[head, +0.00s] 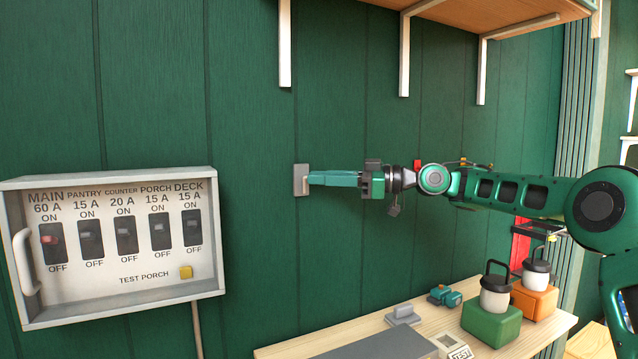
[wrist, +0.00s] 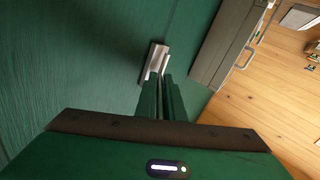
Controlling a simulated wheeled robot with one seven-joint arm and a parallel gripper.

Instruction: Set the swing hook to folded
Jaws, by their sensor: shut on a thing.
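The swing hook's grey plate (head: 299,180) is fixed to the green wall, right of the breaker panel. Its small pale arm (head: 306,186) shows at the plate, partly hidden by my fingertips. My gripper (head: 312,179) reaches in from the right, its fingers level and shut on the hook's arm. In the wrist view the hook plate (wrist: 152,62) is just ahead of my fingertips (wrist: 160,78), with the pale arm between them. The exact angle of the arm is hard to tell.
A breaker panel (head: 115,291) with several switches hangs at the left. A shelf (head: 500,16) with white brackets is above. The wall around the hook is clear.

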